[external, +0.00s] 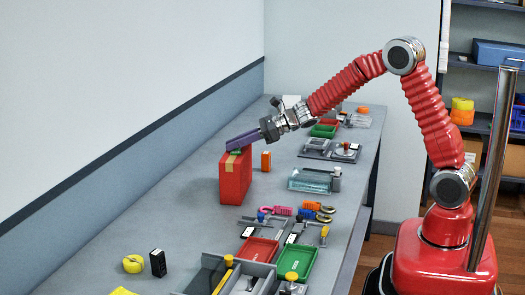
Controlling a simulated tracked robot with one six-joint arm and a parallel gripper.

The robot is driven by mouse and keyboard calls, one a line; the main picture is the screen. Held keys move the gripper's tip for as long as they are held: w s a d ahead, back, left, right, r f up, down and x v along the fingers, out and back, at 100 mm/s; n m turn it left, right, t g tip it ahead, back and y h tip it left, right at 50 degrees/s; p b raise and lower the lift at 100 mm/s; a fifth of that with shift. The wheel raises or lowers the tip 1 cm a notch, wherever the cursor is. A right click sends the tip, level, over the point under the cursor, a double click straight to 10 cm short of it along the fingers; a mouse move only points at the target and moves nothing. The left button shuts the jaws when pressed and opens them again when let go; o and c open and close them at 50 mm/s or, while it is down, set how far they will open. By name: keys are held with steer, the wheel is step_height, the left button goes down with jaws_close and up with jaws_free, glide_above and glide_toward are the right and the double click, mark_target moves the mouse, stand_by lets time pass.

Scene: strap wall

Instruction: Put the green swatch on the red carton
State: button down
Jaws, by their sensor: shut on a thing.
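The red carton (235,180) stands upright on the bench, left of the middle in the external view, with a tan strip on it. The green swatch (236,151) shows only as a small green patch between the carton's top and my gripper. My gripper (230,146), with purple fingers, is tilted down to the left just over the carton's top. It is shut on the green swatch. The fingers hide most of the swatch, and I cannot tell whether it touches the carton.
A small orange box (266,161) stands just right of the carton. A clear container (310,180) and pink-handled (275,211) and orange-handled tools lie to the right. Red and green trays (296,262) are nearer. The bench left of the carton is clear up to the wall.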

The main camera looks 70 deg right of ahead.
steer(key=c, duration=1.7)
jaws_free()
steer(key=v, duration=1.2)
